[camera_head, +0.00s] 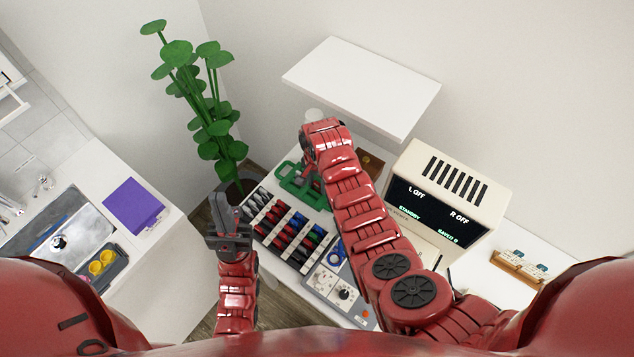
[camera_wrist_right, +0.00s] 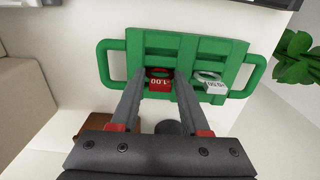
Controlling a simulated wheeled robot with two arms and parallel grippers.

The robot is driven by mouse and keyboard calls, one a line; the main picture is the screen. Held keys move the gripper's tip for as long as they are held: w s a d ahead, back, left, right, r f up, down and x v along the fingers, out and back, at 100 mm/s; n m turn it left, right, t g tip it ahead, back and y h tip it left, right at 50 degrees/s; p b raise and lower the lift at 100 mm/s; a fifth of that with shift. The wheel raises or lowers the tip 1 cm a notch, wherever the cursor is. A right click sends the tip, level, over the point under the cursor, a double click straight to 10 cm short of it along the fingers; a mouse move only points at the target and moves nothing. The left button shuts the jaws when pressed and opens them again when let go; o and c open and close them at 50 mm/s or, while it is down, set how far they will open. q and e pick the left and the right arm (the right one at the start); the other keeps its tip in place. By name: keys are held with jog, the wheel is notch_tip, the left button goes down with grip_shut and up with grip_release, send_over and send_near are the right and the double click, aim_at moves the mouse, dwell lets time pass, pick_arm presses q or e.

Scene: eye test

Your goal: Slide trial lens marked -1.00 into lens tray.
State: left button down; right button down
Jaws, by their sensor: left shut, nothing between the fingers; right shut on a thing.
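The green lens tray (camera_wrist_right: 112,68) with two side handles lies under my right gripper (camera_wrist_right: 158,80). My right gripper is shut on a red-tabbed trial lens (camera_wrist_right: 160,85), whose tab reads 1.00 upside down. The lens's dark ring is at the tray's left slot in the wrist view; I cannot tell how deep it sits. In the head view the tray (camera_head: 287,184) is partly covered by my right arm, and the lens cannot be made out. My left gripper (camera_head: 224,193) is shut and empty, left of the lens rack.
A white-tabbed lens (camera_wrist_right: 212,86) sits in the tray's other slot. A rack of red, black and blue lenses (camera_head: 285,227) stands in front of the tray. A control box (camera_head: 334,290) and a beige display unit (camera_head: 440,200) stand to the right. A plant (camera_head: 205,110) rises behind my left gripper.

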jog(key=shift+f, duration=0.15)
jog(key=shift+c, duration=1.6)
grip_release()
jog(key=shift+r+b, duration=0.4)
jog(key=shift+r, duration=0.25)
notch_tip(320, 180, up, 4)
jog(key=shift+d+f+b, duration=0.1)
jog(key=shift+b, duration=0.75)
notch_tip(320, 180, up, 12)
jog(key=p, duration=0.9)
